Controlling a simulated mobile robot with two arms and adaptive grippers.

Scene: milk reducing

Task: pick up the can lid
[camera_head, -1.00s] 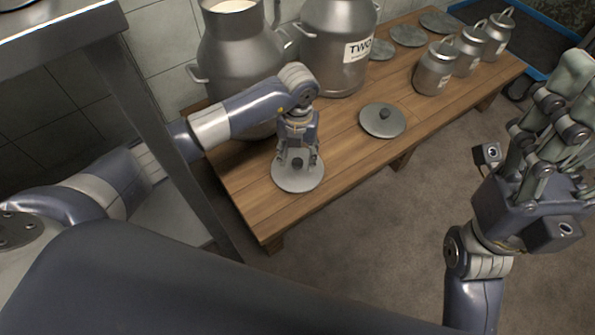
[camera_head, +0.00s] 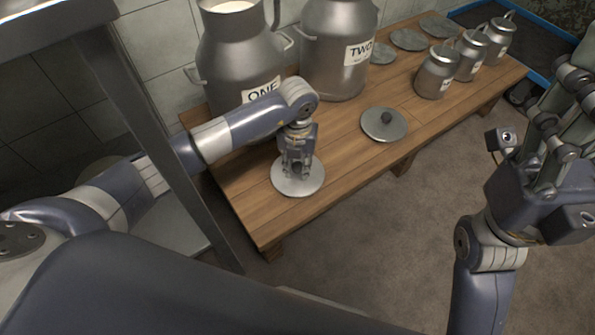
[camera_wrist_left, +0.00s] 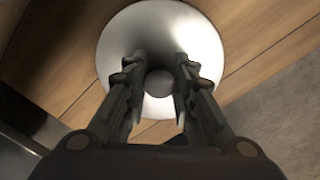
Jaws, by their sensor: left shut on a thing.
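A round grey metal can lid (camera_head: 312,185) with a knob lies at the near left end of the wooden bench. My left gripper (camera_head: 295,172) is over its middle, pointing down, with its fingers shut on the knob. In the left wrist view the lid (camera_wrist_left: 125,45) fills the top middle, with the knob between the fingers of the gripper (camera_wrist_left: 157,85). I cannot tell any gap between lid and bench. My right gripper (camera_head: 560,140) is raised at the right edge, away from the bench and partly cut off; its opening is unclear.
A second knobbed lid (camera_head: 372,126) lies farther right on the bench (camera_head: 262,222). Large cans marked ONE (camera_head: 235,60) and TWO (camera_head: 333,50) stand behind. Several small cans (camera_head: 437,72) and flat lids (camera_head: 408,39) occupy the far end. A metal frame post (camera_head: 160,130) stands at left.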

